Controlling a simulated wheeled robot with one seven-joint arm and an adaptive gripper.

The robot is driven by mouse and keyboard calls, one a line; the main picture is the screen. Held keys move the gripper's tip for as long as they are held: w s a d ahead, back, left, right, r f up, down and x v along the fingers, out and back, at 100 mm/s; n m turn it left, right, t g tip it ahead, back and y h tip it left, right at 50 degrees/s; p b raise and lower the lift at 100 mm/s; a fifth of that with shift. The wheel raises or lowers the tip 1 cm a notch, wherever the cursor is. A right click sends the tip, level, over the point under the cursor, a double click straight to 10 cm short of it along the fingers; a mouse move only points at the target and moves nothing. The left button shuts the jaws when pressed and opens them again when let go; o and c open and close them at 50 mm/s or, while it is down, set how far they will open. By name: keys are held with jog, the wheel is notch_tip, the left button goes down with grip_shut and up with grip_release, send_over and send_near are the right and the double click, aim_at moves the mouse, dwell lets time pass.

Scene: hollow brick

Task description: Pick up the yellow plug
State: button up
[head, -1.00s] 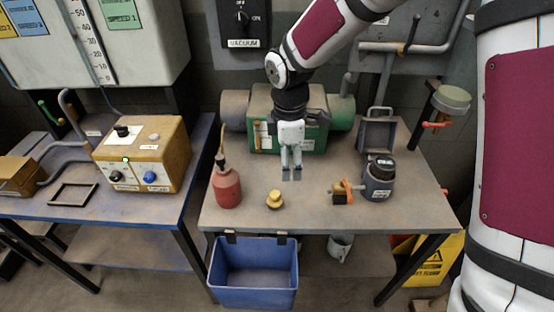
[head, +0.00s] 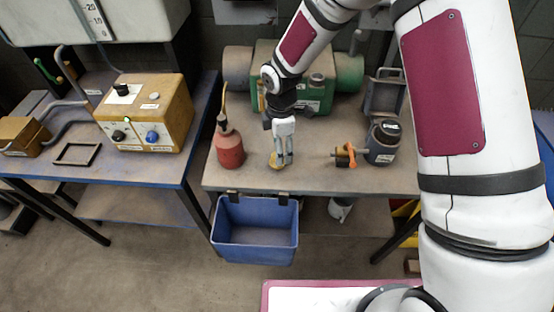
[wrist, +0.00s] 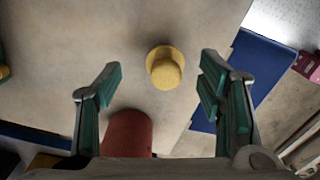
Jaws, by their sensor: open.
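The yellow plug (wrist: 166,68) stands on the tabletop, a round knob on a wider base. In the wrist view it lies between and beyond my two open fingers, touching neither. In the head view the yellow plug (head: 276,166) shows only partly, behind the fingertips. My gripper (head: 281,158) points down over it, open and empty. The gripper also shows in the wrist view (wrist: 160,85), with green pads on both fingers. The height of the fingertips above the plug is hard to tell.
A red oil can (head: 230,150) stands close left of my gripper. A valve with an orange handle (head: 348,155) and a dark jar (head: 382,140) stand to the right. A blue bin (head: 255,243) hangs at the table's front edge. A green machine (head: 318,95) stands behind.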

jog(key=f, duration=0.3)
jog(key=f+p, duration=0.1)
jog(key=f, duration=0.1)
jog(key=shift+s+a, duration=0.25)
jog(key=shift+s, duration=0.15)
jog(key=shift+c, duration=0.2)
jog(key=shift+r, duration=0.1)
jog(key=c, duration=1.1)
